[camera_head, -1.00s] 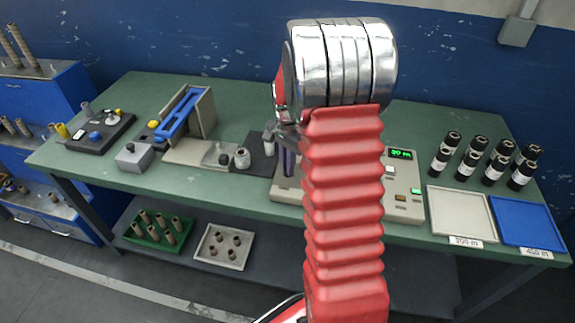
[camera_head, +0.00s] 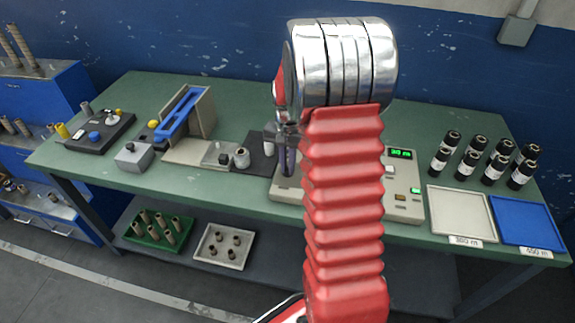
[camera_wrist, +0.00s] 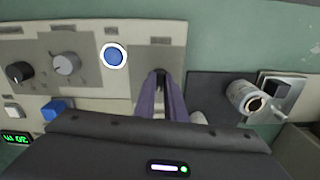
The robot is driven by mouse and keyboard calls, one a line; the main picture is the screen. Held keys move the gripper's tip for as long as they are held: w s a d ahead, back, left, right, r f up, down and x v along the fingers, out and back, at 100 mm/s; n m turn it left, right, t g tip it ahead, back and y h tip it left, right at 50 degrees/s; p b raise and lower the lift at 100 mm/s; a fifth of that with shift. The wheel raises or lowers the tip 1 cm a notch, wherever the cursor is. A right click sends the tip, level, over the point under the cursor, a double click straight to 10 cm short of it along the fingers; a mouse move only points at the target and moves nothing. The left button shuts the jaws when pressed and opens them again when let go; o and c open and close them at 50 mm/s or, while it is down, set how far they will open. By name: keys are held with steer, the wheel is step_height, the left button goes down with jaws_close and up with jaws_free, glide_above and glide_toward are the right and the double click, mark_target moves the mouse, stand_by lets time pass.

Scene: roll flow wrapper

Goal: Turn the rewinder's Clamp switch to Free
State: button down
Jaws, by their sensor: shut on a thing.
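The rewinder (camera_head: 405,207) is a beige panel box on the bench, partly hidden behind my red arm in the head view. In the wrist view its panel (camera_wrist: 90,85) fills the upper left. My gripper (camera_wrist: 160,78) points at the panel's right end, its two purple-grey fingers shut on a small dark switch (camera_wrist: 158,72) that shows only as a dark bit between the tips. The label above it is too blurred to read, and the switch's setting is hidden. In the head view my gripper (camera_head: 287,168) is at the rewinder's left end.
Left of the gripped switch are a blue round button (camera_wrist: 115,55), a grey knob (camera_wrist: 66,64) and a black knob (camera_wrist: 18,72). A metal roll holder (camera_wrist: 250,100) is close on the right. Black rolls (camera_head: 485,160) and two trays (camera_head: 460,213) stand farther right on the bench.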

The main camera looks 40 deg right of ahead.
steer(key=n, duration=0.3)
steer(key=shift+n, duration=0.4)
steer(key=shift+d+n, duration=0.1)
steer(key=shift+n, duration=1.7)
steer(key=c, duration=1.8)
jaws_free()
steer(key=shift+r, duration=0.1)
step_height(320, 180, up, 14)
steer(key=shift+f, duration=0.2)
steer(key=shift+s, duration=0.1)
